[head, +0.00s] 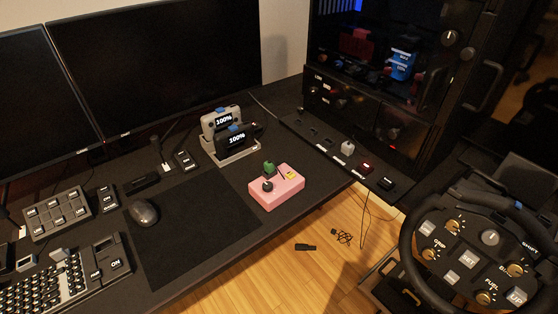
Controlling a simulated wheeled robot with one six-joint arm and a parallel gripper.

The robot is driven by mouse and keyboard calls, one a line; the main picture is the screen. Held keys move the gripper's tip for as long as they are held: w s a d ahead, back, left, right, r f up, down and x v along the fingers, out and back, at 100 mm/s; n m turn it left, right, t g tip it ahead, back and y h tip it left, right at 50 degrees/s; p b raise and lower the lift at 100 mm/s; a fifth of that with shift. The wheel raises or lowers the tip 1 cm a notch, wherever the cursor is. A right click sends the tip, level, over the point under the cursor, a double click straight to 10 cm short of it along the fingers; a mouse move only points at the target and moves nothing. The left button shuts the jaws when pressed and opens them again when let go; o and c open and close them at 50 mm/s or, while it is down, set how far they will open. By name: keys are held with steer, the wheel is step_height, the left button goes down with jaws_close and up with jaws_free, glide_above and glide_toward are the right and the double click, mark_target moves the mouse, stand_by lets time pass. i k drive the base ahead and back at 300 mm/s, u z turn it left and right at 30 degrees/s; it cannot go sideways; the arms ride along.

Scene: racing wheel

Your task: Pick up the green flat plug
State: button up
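A small green block-like piece (269,168) is the only clearly green object in the head view, and it is too small to tell for certain that it is the flat plug. It appears on or just behind the back left of a pink box (283,192). A black ball-topped knob (267,186) stands on the box just in front of the green piece and covers part of its lower side. A yellow patch (291,175) lies to its right on the box. My gripper is not in view.
The pink box sits near the right edge of the black desk (318,190). A grey dock (232,151) with two handheld devices stands behind it. A steering wheel (470,257) stands at right. Cables and a small black item (305,247) lie on the floor.

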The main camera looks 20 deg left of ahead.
mark_target(270, 167)
steer(key=z, duration=0.05)
steer(key=k, duration=1)
steer(key=u, duration=1.05)
steer(key=i, duration=1.35)
steer(key=z, duration=0.2)
